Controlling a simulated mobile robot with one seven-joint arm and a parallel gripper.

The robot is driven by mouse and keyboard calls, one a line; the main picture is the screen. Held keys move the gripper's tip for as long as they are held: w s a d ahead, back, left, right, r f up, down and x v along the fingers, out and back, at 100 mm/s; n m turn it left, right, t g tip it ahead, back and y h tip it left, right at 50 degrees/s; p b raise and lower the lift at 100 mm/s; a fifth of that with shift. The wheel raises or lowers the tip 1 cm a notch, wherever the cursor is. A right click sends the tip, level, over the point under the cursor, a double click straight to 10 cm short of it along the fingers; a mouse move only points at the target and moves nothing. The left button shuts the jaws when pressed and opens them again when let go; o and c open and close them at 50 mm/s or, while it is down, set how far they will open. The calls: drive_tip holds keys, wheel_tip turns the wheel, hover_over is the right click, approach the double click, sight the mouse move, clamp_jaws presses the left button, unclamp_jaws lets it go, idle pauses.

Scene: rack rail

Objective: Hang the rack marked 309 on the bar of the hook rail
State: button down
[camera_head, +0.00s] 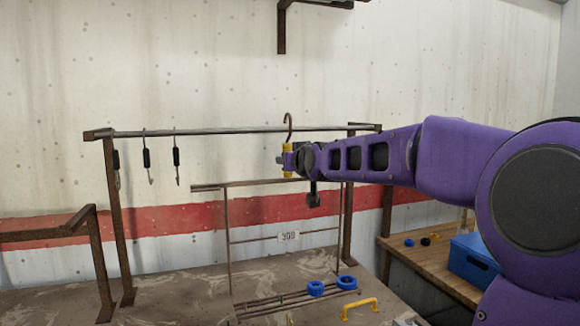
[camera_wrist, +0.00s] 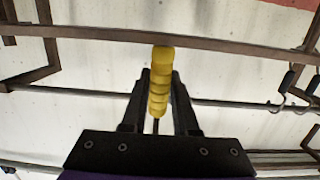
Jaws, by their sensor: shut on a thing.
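The rack (camera_head: 228,215) marked 309 is a thin brown wire frame with a white label (camera_head: 289,236) across its middle. It hangs roughly upright from a yellow-gripped hook (camera_head: 288,122). My gripper (camera_head: 287,160) is shut on the yellow grip, which also shows between the fingers in the wrist view (camera_wrist: 161,75). The rail's grey bar (camera_head: 220,131) crosses behind the grip in the wrist view (camera_wrist: 220,103). The hook's curved top appears above the bar line in the head view; I cannot tell whether it is over the bar or in front of it.
Small black-bodied hooks (camera_head: 147,158) hang on the bar's left part. Blue rings (camera_head: 346,282) are at the rack's low shelf. A yellow handle (camera_head: 360,308) is near the table front. A blue box (camera_head: 474,258) stands on the wooden shelf at right. The bar between hooks and gripper is clear.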

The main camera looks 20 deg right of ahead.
drive_tip(key=w, duration=0.4)
drive_tip(key=shift+r+p, duration=0.1)
drive_tip(key=shift+p, duration=0.3)
drive_tip(key=shift+w, duration=0.45)
idle(0.5)
drive_tip(key=shift+w+p, duration=0.5)
drive_tip(key=shift+w, duration=0.65)
